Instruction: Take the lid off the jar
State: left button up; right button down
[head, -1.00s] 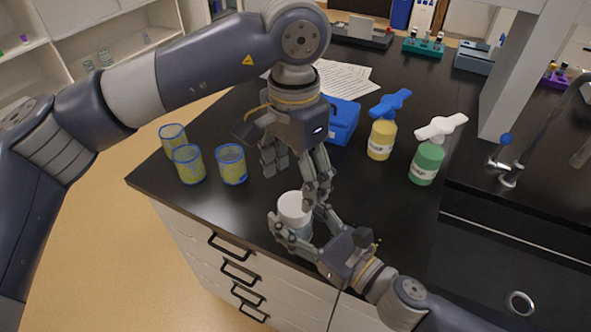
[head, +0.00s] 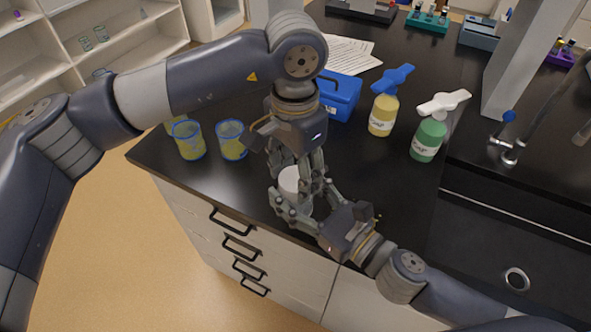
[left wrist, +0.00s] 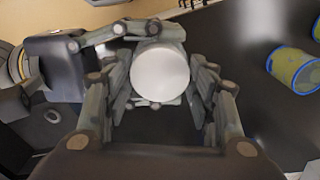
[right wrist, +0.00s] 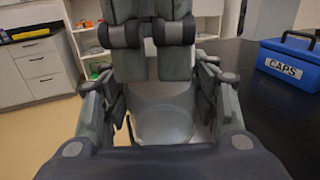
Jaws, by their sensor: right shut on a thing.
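The jar's white lid (head: 290,181) shows near the front edge of the black bench, partly hidden by my fingers. In the left wrist view the round lid (left wrist: 160,74) sits between the fingers of my left gripper (head: 297,180). That gripper points down from above and is open, with a gap visible beside the lid. My right gripper (head: 304,207) reaches in low from the right and is shut on the clear jar (right wrist: 165,122). In the right wrist view the left gripper's fingers hang over the jar and hide its top.
Beakers with blue rims (head: 231,140) stand to the left. A blue box (head: 338,96) is behind my left gripper. A yellow bottle (head: 382,115) and a green bottle (head: 428,138) stand to the right, before the sink (head: 500,250).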

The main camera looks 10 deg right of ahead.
pick_arm(q)
jog(key=shift+n, duration=1.8)
jog(key=shift+c, duration=0.2)
jog(key=o, duration=1.2)
jog(key=shift+r, duration=0.1)
jog(key=shift+r, duration=2.3)
jog(key=shift+c, duration=0.2)
jog(key=shift+r+n, duration=0.5)
jog(key=shift+r, duration=1.1)
jog(key=shift+f, duration=3.9)
